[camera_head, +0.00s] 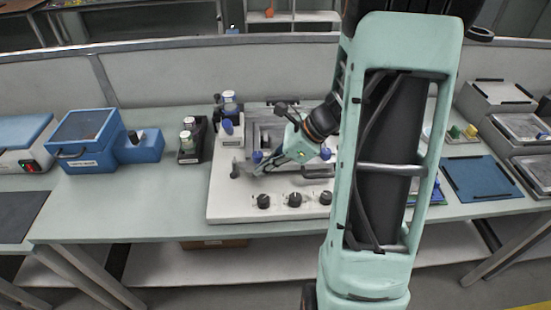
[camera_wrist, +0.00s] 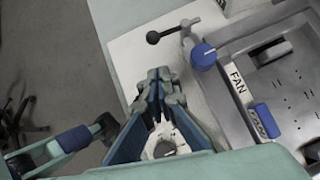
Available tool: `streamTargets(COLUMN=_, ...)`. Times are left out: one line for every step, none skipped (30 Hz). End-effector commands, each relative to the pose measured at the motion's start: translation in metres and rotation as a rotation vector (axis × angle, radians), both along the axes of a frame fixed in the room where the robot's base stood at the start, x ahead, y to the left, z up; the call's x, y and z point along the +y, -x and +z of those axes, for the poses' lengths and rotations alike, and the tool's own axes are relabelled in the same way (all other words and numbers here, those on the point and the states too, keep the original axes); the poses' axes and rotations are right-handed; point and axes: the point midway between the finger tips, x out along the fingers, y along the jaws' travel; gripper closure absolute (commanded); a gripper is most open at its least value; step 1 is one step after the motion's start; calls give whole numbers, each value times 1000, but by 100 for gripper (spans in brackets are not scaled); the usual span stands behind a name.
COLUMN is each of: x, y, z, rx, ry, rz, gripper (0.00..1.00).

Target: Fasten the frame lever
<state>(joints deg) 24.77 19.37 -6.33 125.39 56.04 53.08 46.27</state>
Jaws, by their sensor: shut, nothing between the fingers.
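A grey metal fixture frame (camera_wrist: 235,45) marked FAN stands on a pale base plate (camera_head: 222,205) on the bench. At its corner in the wrist view is a lever with a black ball end (camera_wrist: 153,37) and a blue part (camera_wrist: 203,55) beside it. A second blue part (camera_wrist: 265,122) sits along the fixture's near side. I cannot tell for certain which lever is the frame lever. My gripper (camera_wrist: 163,82) is shut and empty, over the base plate beside the fixture and apart from the ball-ended lever. In the head view my gripper (camera_head: 258,170) is at the fixture's left front.
Several black knobs, one here (camera_head: 263,201), line the base plate's front. A bottle holder (camera_head: 190,155) and a blue box (camera_head: 85,150) stand to the left. A blue mat (camera_head: 483,179) lies right. My arm hides the fixture's right side. Bare bench shows at front left.

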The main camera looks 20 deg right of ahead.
Motion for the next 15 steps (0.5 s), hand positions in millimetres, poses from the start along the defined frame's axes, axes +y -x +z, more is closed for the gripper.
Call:
streamTargets(x=7, y=-2, z=-9, rx=3, ry=-3, rz=2, gripper=100)
streamTargets(x=11, y=-5, z=-9, rx=2, ry=-1, rz=4, gripper=100)
streamTargets(x=17, y=-9, z=-8, rx=0, ry=-1, rz=4, gripper=100)
streamTargets(x=21, y=-11, z=-9, rx=0, ry=-1, rz=3, gripper=100)
streamTargets(x=24, y=-13, z=-10, rx=0, ry=0, rz=4, gripper=100)
streamTargets(x=28, y=-15, z=-11, rx=0, ry=0, rz=4, gripper=100)
streamTargets(x=31, y=-16, z=-12, rx=1, ry=-1, rz=3, gripper=100)
streamTargets(x=33, y=-18, z=-12, rx=1, ry=0, rz=2, gripper=100)
streamTargets(x=35, y=-19, z=-13, rx=0, ry=0, rz=0, gripper=100)
streamTargets(x=36, y=-20, z=-13, rx=0, ry=0, rz=0, gripper=100)
streamTargets(x=37, y=-21, z=-13, rx=0, ry=0, rz=0, gripper=100)
streamTargets(x=38, y=-21, z=-14, rx=0, ry=0, rz=0, gripper=100)
streamTargets(x=39, y=-22, z=-14, rx=0, ry=0, rz=0, gripper=100)
streamTargets(x=39, y=-22, z=-14, rx=0, ry=0, rz=0, gripper=100)
streamTargets(x=39, y=-22, z=-14, rx=0, ry=0, rz=0, gripper=100)
